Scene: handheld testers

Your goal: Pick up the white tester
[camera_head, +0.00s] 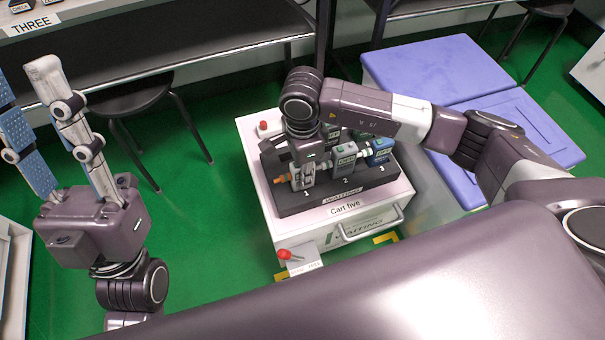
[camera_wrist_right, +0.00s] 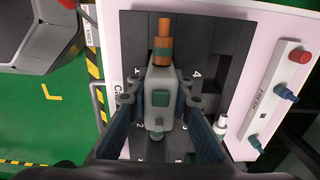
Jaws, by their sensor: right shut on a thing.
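The white tester (camera_wrist_right: 160,88), with a pale grey-white body, a green button and an orange nozzle, is between the fingers of my right gripper (camera_wrist_right: 158,100) in the right wrist view. The blue-padded fingers press on both sides of it. In the head view the tester (camera_head: 298,182) is partly hidden by that gripper, above slot 1 of the black tray (camera_head: 360,196). I cannot tell whether it is clear of the tray. My left gripper (camera_head: 22,82) is open and empty at the far left, away from the cart.
A green-labelled tester (camera_head: 344,154) and a blue tester (camera_head: 379,152) stand farther right in the tray. The tray lies on the white cart (camera_head: 388,205). A red knob (camera_head: 285,254) stands in front. Purple-blue lids (camera_head: 425,70) and a stool (camera_head: 128,90) are nearby.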

